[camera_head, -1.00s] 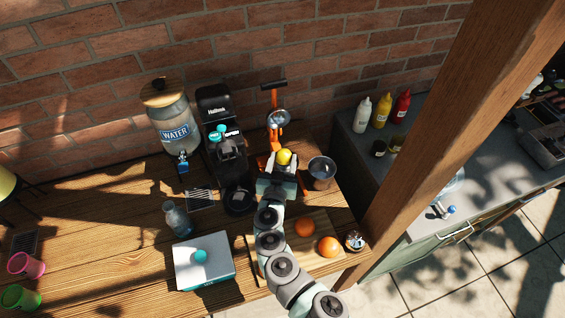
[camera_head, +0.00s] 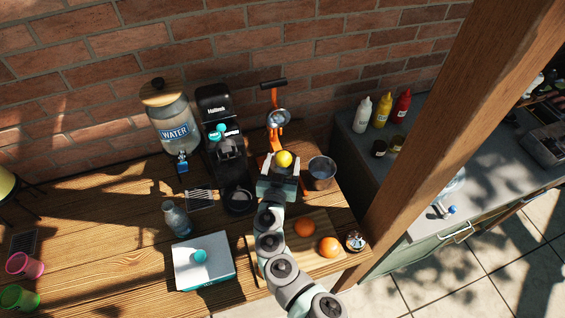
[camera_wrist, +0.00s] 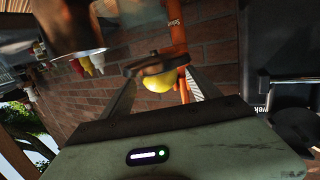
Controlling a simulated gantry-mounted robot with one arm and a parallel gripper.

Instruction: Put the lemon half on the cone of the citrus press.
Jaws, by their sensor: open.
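The lemon half (camera_head: 284,159) is yellow and rounded on top. It sits at the lower part of the orange citrus press (camera_head: 276,134), where the cone would be; the cone itself is hidden. My gripper (camera_head: 283,163) is open, with its fingers spread on either side of the lemon half. In the wrist view the lemon half (camera_wrist: 160,80) lies between the fingertips, with gaps beside it, against a brown rim. The orange frame of the press (camera_wrist: 177,35) stands behind it. Whether the lemon half rests fully seated cannot be told.
A metal cup (camera_head: 321,172) stands close right of my gripper. The black coffee machine (camera_head: 222,135) and water dispenser (camera_head: 173,125) stand to the left. A white box (camera_head: 204,268) stands at front left.

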